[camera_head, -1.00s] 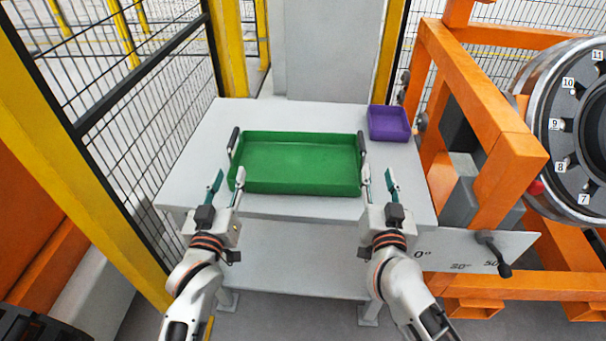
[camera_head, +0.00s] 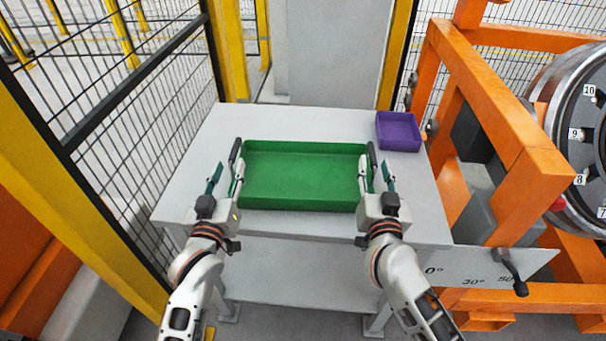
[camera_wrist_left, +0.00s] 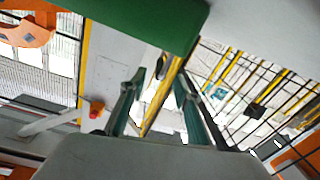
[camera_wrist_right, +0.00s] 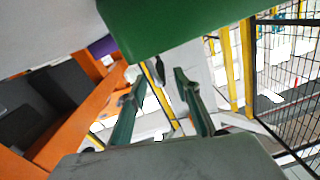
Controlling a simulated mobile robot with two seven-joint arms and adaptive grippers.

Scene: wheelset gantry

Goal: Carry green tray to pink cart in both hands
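The green tray (camera_head: 300,175) lies flat on a light grey table, with a dark handle at its left end (camera_head: 235,152) and another at its right end (camera_head: 372,156). My left gripper (camera_head: 225,178) is open at the left handle. My right gripper (camera_head: 378,178) is open at the right handle. In the left wrist view the tray (camera_wrist_left: 150,22) shows above the open fingers (camera_wrist_left: 165,95). In the right wrist view the tray (camera_wrist_right: 175,22) also shows above the open fingers (camera_wrist_right: 158,100). Neither gripper is closed on a handle. No pink cart is in view.
A purple bin (camera_head: 398,131) stands at the back right of the grey table (camera_head: 310,120). An orange frame (camera_head: 490,110) with a large wheel (camera_head: 575,130) stands to the right. A wire fence (camera_head: 130,110) with yellow posts runs along the left. A grey column (camera_head: 335,50) stands behind.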

